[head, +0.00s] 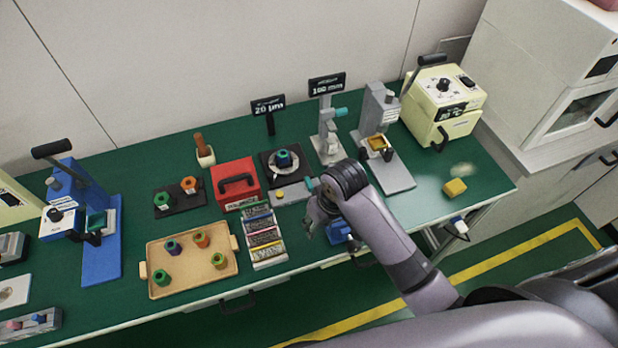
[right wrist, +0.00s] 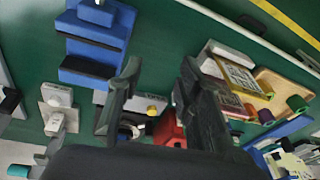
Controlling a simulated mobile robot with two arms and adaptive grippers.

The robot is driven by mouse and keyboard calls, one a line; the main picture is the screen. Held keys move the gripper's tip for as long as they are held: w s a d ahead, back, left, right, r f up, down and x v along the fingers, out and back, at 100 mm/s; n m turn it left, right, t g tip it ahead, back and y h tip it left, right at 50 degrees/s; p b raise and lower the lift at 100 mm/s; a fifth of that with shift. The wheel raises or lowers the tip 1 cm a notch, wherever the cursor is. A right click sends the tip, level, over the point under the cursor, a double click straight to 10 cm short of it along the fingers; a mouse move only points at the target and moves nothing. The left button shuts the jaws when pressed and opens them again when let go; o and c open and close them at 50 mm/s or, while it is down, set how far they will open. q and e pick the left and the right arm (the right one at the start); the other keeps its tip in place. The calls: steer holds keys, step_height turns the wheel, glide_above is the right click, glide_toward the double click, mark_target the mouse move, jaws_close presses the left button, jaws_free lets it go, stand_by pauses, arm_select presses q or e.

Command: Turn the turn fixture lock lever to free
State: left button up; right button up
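A blue block fixture (head: 339,232) sits near the table's front edge, mostly hidden behind my right gripper (head: 322,212) in the head view. It fits the turn fixture, but I cannot be sure. In the right wrist view the blue fixture (right wrist: 92,48) is at the upper left, stepped, with a white knob (right wrist: 96,12) on top. I cannot make out a lock lever or its setting. My right gripper (right wrist: 160,78) is open in the wrist view, its dark fingers apart with nothing held between them. The fixture lies to the left of the fingers there. My left gripper is not in view.
A grey gauge bar (head: 290,193), red box (head: 236,184) and rack of labelled strips (head: 264,238) stand close by. A tan tray (head: 190,262) with coloured spools, a blue press (head: 101,238) and a grey press (head: 386,175) stand farther off.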

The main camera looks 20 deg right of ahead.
steer(key=w+r+g, duration=0.1)
steer(key=w+r, duration=0.3)
steer(key=w, duration=0.6)
steer(key=m+h, duration=0.2)
glide_toward(309, 182)
steer(key=shift+g, duration=0.4)
steer(key=f, duration=0.6)
steer(key=w+f+p, duration=0.1)
steer(key=f, duration=0.2)
steer(key=shift+d, duration=0.15)
steer(key=shift+s, duration=0.1)
steer(key=shift+c, duration=0.5)
jaws_close()
